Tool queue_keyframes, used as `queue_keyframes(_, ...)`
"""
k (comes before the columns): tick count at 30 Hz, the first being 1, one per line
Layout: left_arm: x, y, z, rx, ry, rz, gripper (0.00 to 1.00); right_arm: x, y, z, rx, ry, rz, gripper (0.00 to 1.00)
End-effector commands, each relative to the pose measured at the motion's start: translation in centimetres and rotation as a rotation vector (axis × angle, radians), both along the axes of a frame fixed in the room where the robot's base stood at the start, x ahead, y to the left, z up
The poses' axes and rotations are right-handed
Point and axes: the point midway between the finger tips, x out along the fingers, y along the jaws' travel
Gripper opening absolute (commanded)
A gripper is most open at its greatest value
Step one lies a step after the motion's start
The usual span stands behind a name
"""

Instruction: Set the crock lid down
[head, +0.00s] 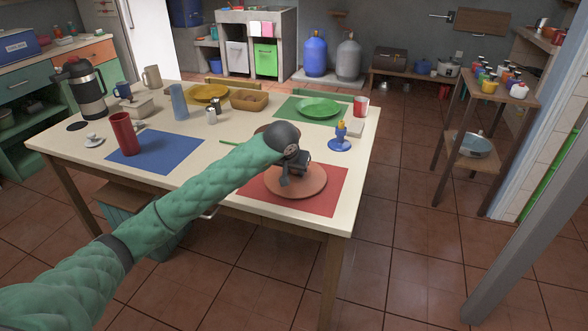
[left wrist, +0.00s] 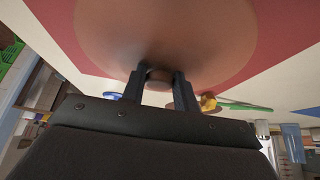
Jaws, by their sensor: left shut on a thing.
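The crock lid (head: 309,188) is a round terracotta disc over the red placemat (head: 334,206) at the table's near right corner. It fills much of the left wrist view (left wrist: 215,40), with a small brown knob (left wrist: 159,76) on it. My left gripper (head: 289,175) points down over the lid. In the left wrist view its two dark fingers (left wrist: 160,88) are shut on the knob from both sides. I cannot tell whether the lid touches the mat. The crock is not clearly visible; a brown edge shows behind my left wrist. My right gripper is out of view.
A blue egg cup (head: 340,143) stands behind the red mat, and a green plate (head: 319,108) lies further back.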

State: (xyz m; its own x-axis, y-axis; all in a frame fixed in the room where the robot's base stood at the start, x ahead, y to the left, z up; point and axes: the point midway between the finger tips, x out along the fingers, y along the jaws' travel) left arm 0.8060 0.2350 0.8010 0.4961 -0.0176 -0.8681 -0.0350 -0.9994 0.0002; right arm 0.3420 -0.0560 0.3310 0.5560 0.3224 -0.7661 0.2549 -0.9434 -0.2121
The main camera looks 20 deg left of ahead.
Motion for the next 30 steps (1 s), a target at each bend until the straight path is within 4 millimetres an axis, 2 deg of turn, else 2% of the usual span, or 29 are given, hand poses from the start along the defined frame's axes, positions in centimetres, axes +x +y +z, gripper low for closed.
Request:
queue_keyframes(12, 0.0, 0.0, -0.2, 0.001, -0.002, 0.000, 0.00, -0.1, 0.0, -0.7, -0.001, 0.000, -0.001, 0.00)
queue_keyframes(13, 0.0, 0.0, -0.2, 0.001, -0.001, 0.000, 0.32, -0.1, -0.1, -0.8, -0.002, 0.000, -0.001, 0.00)
queue_keyframes(16, 0.0, 0.0, -0.2, 0.001, -0.001, 0.000, 0.51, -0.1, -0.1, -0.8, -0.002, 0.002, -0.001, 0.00)
queue_keyframes(26, 0.0, 0.0, 0.0, 0.000, -0.001, 0.000, 0.51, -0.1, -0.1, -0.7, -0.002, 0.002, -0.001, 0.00)
queue_keyframes(30, -0.3, 0.1, 0.8, 0.001, -0.004, 0.000, 0.51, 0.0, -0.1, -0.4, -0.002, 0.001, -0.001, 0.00)
